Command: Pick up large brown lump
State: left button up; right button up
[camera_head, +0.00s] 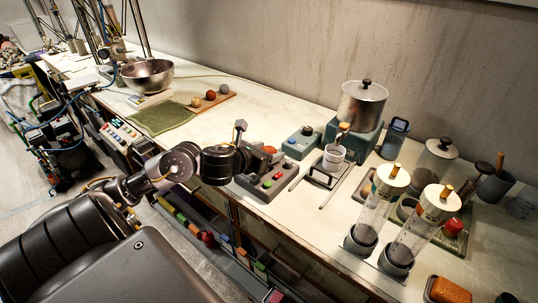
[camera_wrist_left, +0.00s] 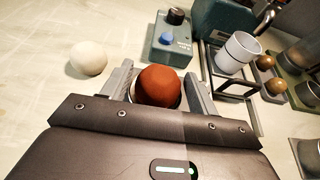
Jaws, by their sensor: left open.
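A rounded reddish-brown lump (camera_wrist_left: 159,85) sits between the two fingers of my left gripper (camera_wrist_left: 159,88) in the left wrist view. The fingers stand apart on either side of it, and a pale rim shows around its lower edge. I cannot tell whether either finger touches it. In the head view, my left gripper (camera_head: 266,158) is low over the bench beside a grey control box, with a bit of the reddish-brown lump (camera_head: 269,149) showing; my wrist hides the area behind. My right gripper is not in view.
A whitish ball (camera_wrist_left: 88,58) lies left of the fingers. A teal box with a blue button (camera_head: 301,142) and a white cup on a stand (camera_head: 334,156) are to the right. A board with several small lumps (camera_head: 213,100) and a green cloth (camera_head: 160,117) lie farther back.

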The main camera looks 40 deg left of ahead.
pick_arm(q)
jog(key=x, duration=0.2)
jog(key=shift+w+f, duration=0.15)
jog(key=shift+w, duration=0.1)
jog(key=c, duration=0.9)
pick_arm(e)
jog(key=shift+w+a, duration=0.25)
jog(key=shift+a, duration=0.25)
